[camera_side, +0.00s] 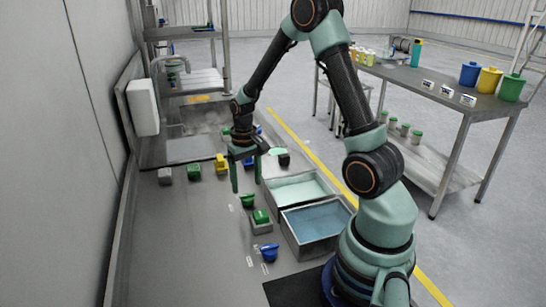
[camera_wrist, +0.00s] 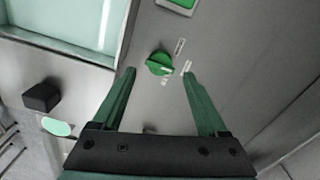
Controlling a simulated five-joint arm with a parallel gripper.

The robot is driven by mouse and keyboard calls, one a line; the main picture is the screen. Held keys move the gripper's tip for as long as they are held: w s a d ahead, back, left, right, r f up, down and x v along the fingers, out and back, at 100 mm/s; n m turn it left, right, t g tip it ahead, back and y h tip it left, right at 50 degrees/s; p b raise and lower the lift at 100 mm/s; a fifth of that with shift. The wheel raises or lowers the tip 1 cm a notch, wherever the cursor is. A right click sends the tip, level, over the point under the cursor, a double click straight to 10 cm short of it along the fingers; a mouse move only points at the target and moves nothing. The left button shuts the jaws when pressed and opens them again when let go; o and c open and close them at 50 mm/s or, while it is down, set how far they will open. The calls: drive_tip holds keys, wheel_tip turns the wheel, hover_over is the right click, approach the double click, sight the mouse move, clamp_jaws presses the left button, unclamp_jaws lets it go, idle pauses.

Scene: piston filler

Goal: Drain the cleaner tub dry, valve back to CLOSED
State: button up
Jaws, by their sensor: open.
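A tub with pale green liquid (camera_side: 299,188) stands beside a tub with blue liquid (camera_side: 318,222); the pale green tub's corner also shows in the wrist view (camera_wrist: 82,28). I cannot read which is the cleaner tub. A green valve knob (camera_side: 247,201) sits on the deck left of the tubs. In the wrist view the green knob (camera_wrist: 158,63) shows a white mark at its lower right, beside small labels too blurred to read. My gripper (camera_side: 246,186) is open and empty above the deck, pointing down. In the wrist view its fingertips (camera_wrist: 160,73) lie either side of the knob, apart from it.
A green button on a grey box (camera_side: 261,217) and a blue knob (camera_side: 268,253) stand nearer the front. A yellow knob (camera_side: 221,164), another green piece (camera_side: 194,172) and a black block (camera_wrist: 41,96) are farther back. The deck's left side is clear.

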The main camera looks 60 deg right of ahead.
sight(247, 197)
drive_tip(key=shift+f, duration=2.6)
clamp_jaws()
drive_tip(key=shift+n, duration=0.4)
drive_tip(key=n, duration=0.3)
drive_tip(key=shift+n, duration=0.3)
drive_tip(key=shift+r+n, duration=0.1)
drive_tip(key=shift+n, duration=2.1)
